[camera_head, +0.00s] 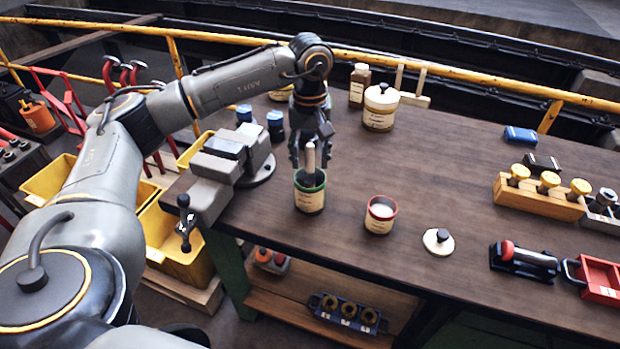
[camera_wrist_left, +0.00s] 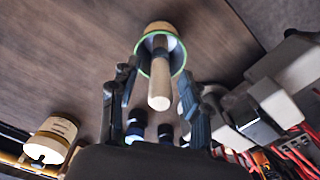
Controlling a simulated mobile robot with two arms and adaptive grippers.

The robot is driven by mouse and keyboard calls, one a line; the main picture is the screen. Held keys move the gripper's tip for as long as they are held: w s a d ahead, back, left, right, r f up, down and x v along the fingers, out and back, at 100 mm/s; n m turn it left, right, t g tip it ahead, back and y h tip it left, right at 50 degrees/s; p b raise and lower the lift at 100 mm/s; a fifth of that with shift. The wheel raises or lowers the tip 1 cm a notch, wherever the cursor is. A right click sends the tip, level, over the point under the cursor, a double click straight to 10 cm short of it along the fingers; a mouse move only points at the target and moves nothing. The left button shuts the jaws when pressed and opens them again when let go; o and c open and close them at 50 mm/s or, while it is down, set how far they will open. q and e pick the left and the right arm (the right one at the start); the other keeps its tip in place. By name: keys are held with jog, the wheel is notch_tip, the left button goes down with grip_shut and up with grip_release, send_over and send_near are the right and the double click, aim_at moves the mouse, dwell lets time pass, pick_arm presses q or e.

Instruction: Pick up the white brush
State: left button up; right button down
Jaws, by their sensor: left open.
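The white brush (camera_head: 310,160) stands in a cream pot with a green rim (camera_head: 309,198) on the bench, its pale handle sticking up. Its lower end is hidden inside the pot. In the left wrist view the brush handle (camera_wrist_left: 159,88) points toward the camera, with the green-rimmed pot (camera_wrist_left: 155,42) behind it. My left gripper (camera_head: 311,146) is above the pot, pointing down, with its fingers open on either side of the handle. In the left wrist view the left gripper (camera_wrist_left: 155,95) shows gaps between handle and fingers. My right gripper is out of view.
A red-rimmed pot (camera_head: 380,215) stands right of the green-rimmed one, with a round lid (camera_head: 438,241) beyond it. A grey vise (camera_head: 232,160) is close on the left. A lidded cream jar (camera_head: 381,107) stands behind. The middle of the bench (camera_head: 450,165) is clear.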

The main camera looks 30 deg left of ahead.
pick_arm(q)
grip_shut()
